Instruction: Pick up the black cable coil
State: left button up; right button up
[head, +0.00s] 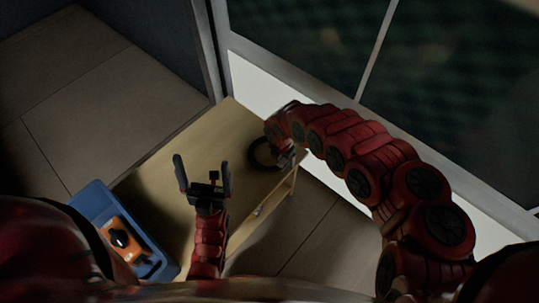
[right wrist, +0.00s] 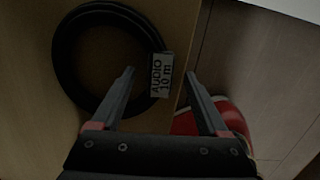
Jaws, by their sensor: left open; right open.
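The black cable coil (head: 252,154) lies flat on the wooden table near its far right corner. In the right wrist view the coil (right wrist: 64,58) is a round black ring with a white tag (right wrist: 162,76) reading "AUDIO 10 m" on its right side. My right gripper (right wrist: 159,72) is open, with the tag and the coil's right edge between its fingertips in that picture. I cannot tell whether it touches the coil. In the head view my right arm partly covers the coil. My left gripper (head: 203,168) is open and empty, pointing up over the table's middle.
The wooden table (head: 207,130) has bare room left of the coil. A blue crate (head: 93,194) holding an orange device (head: 128,240) stands at the left. A glazed wall (head: 300,45) rises behind the table. A red and white object (right wrist: 230,118) shows below the table edge.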

jog(key=shift+f, duration=0.25)
grip_shut()
dwell(0.3)
